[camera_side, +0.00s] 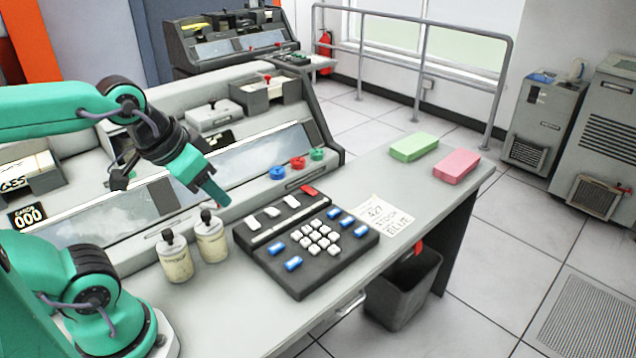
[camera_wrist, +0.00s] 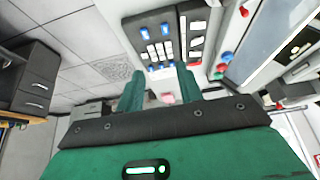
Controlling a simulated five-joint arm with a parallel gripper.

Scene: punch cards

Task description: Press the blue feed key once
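A dark keypad (camera_side: 262,232) lies on the grey desk, with white keys, a red key and several blue keys (camera_side: 280,249). Their labels are too small to read, so I cannot tell which is the feed key. A round blue button (camera_side: 277,173) sits on the machine front beside red and green ones. My gripper (camera_side: 214,193) is in the air, left of the keypad and above two cream bottles. In the wrist view my gripper (camera_wrist: 160,74) has its two green fingers apart, nothing visibly held between them. The keypad (camera_wrist: 180,52) shows beyond the fingertips.
Two cream bottles (camera_side: 175,262) with dark tops stand left of the keypad. A handwritten note (camera_side: 385,212) lies to its right. Green (camera_side: 413,147) and pink (camera_side: 456,166) card stacks lie at the desk's far right. A dark bin (camera_side: 403,290) stands below the desk edge.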

